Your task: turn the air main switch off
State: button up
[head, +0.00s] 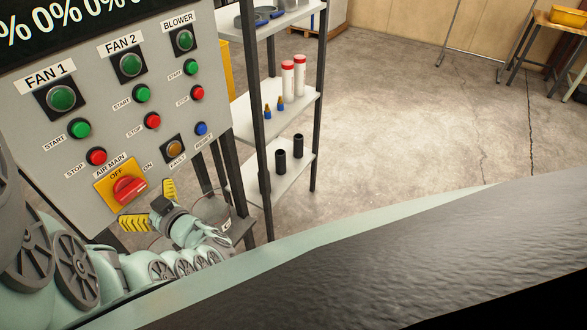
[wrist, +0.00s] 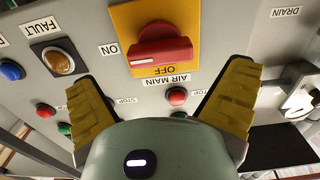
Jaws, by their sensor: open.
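The air main switch (head: 130,190) is a red rotary knob on a yellow plate (head: 104,193), low on the grey control panel. Its handle lies sideways, in line with the ON label and across the OFF direction. In the wrist view, which is upside down, the red knob (wrist: 160,46) has ON at its left and OFF below. My gripper (head: 152,205) is open and empty just in front of the panel, by the switch's lower right. Its yellow fingers (wrist: 160,82) are spread wide in the wrist view, with the knob above the gap. No contact with the knob shows.
Close by on the panel are a red stop button (head: 96,157), an amber fault lamp (head: 174,149) and a blue reset button (head: 201,128). A shelf rack (head: 265,120) with bottles stands right of the panel. The floor (head: 400,110) beyond is clear.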

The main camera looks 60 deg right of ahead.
aim_at(135, 194)
jog(key=w+b, duration=0.1)
jog(key=w, duration=0.3)
jog(key=shift+w, duration=0.65)
jog(key=c, duration=1)
